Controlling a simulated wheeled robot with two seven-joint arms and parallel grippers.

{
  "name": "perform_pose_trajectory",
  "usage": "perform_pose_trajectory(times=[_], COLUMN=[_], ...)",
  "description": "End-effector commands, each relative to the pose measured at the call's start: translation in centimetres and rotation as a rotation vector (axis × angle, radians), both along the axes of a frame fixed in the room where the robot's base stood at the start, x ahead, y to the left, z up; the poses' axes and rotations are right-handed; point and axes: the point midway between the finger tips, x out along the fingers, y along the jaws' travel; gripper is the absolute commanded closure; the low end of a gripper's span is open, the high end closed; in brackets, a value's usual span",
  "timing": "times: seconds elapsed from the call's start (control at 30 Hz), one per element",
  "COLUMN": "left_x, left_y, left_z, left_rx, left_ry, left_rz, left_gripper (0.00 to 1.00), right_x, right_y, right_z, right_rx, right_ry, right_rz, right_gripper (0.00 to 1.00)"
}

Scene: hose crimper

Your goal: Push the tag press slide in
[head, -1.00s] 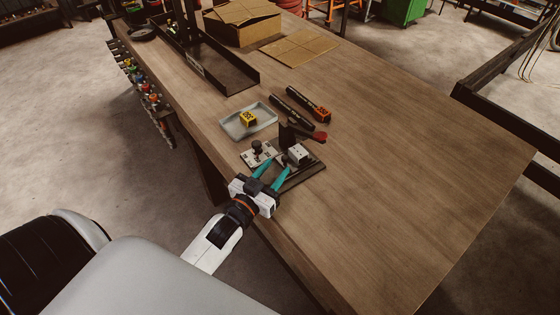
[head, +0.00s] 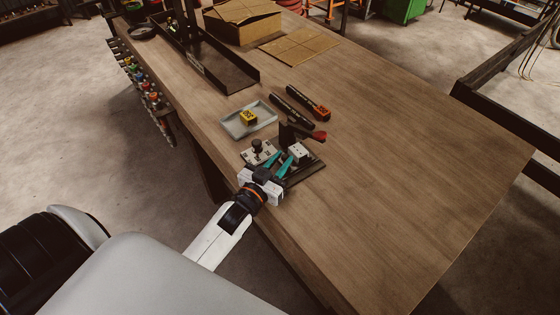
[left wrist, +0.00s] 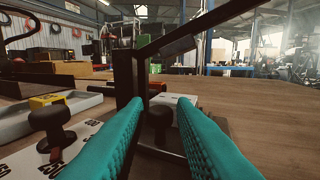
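The tag press (head: 288,130) stands on a dark base near the table's front edge, with a dark upright and a red-ended lever (head: 318,136). A white block (head: 298,152) sits on its right side; it also shows behind the fingers in the left wrist view (left wrist: 178,100). My left gripper (head: 284,160) reaches into the press area with teal fingers parted. In the left wrist view a dark round knob (left wrist: 159,118) shows between the fingertips, which look apart from each other. Whether they touch the knob cannot be told. My right gripper is not in view.
A white plate with a black knob (head: 258,150) lies left of the press. A grey tray (head: 234,132) holds a yellow block (head: 249,118). Two dark tools (head: 292,108) lie behind the press. The table's right side is clear.

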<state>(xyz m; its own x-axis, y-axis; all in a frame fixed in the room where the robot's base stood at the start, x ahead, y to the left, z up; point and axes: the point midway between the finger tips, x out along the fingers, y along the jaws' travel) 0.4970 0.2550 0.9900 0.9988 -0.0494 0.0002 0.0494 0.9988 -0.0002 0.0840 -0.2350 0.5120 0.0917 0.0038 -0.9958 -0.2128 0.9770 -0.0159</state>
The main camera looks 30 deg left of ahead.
Motion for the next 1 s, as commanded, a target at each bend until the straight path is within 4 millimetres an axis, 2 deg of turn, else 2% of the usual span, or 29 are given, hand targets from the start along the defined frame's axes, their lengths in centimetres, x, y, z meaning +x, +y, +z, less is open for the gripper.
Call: perform_pose_trajectory(times=[0.03,0.13,0.9,0.93,1.0], left_x=[0.0,0.0,1.2,1.2,1.2], left_y=[0.0,0.0,-0.6,-0.6,-0.6], left_z=[0.0,0.0,0.1,0.1,0.1], left_rx=[0.0,0.0,-0.001,-0.001,-0.001], left_ry=[0.0,0.0,-0.002,-0.002,-0.003], left_rz=[0.0,0.0,-0.001,-0.001,-0.001], left_gripper=[0.85,1.0,1.0,0.79,0.68], right_x=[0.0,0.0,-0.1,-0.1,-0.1], right_y=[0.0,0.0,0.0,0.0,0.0], right_z=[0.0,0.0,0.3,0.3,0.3], right_rx=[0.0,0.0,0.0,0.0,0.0], right_ry=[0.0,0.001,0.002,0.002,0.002], right_rz=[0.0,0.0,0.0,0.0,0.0], right_gripper=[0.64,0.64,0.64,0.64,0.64])
